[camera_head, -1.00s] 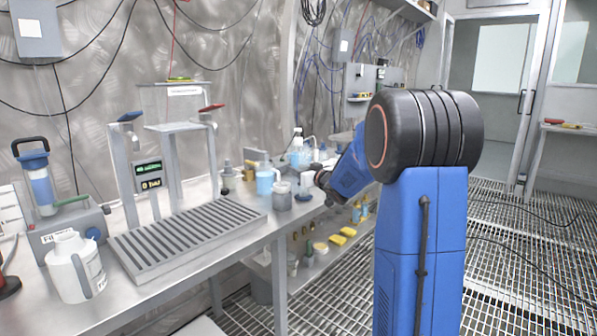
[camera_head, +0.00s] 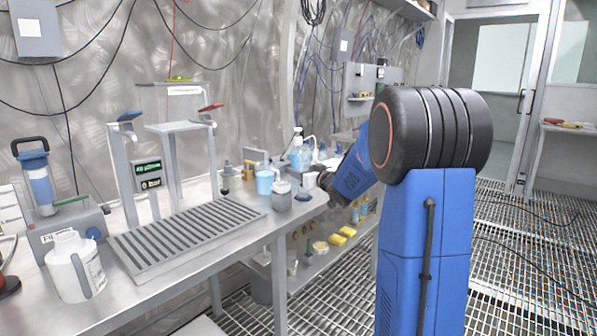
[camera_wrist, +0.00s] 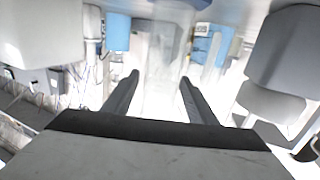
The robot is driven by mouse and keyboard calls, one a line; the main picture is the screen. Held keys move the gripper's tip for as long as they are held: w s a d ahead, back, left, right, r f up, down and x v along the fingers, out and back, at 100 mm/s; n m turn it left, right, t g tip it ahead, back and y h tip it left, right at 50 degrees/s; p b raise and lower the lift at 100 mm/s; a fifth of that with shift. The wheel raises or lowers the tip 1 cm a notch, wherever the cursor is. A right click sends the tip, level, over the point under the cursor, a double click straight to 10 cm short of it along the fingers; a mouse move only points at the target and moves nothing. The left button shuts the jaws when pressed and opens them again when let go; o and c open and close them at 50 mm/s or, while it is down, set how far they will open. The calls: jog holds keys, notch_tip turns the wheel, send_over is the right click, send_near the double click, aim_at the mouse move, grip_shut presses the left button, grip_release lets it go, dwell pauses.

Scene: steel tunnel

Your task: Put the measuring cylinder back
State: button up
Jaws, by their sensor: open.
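In the wrist view my gripper (camera_wrist: 159,77) is open, its two dark fingers pointing away from the camera. A pale, see-through upright shape, which looks like the measuring cylinder (camera_wrist: 160,60), stands between and beyond the fingertips. It is washed out, so I cannot tell whether a finger touches it. In the head view my arm reaches over the bench's far part, and the fingers cannot be made out. I cannot pick out the cylinder in that view.
The steel bench (camera_head: 120,292) carries a slatted drain rack (camera_head: 185,240), a white jug (camera_head: 75,266) and a pump unit (camera_head: 68,232). A blue beaker (camera_head: 264,182), a grey jar (camera_head: 281,196) and bottles crowd the area near my wrist. A lower shelf holds yellow sponges (camera_head: 338,240).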

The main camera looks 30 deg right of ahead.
jog(key=s, duration=1)
jog(key=shift+s+d+r, duration=0.15)
jog(key=shift+s+r, duration=0.05)
jog(key=shift+r, duration=0.05)
jog(key=s+a+f+g, duration=0.4)
jog(key=s+a, duration=0.4)
jog(key=s, duration=0.5)
jog(key=s+a+f+g, duration=0.4)
jog(key=s+a+f, duration=0.2)
jog(key=s, duration=0.8)
jog(key=s+a+f+g, duration=0.4)
jog(key=s+a, duration=0.6)
jog(key=s, duration=0.4)
jog(key=shift+f+m+g+h, duration=0.3)
jog(key=shift+f, duration=0.25)
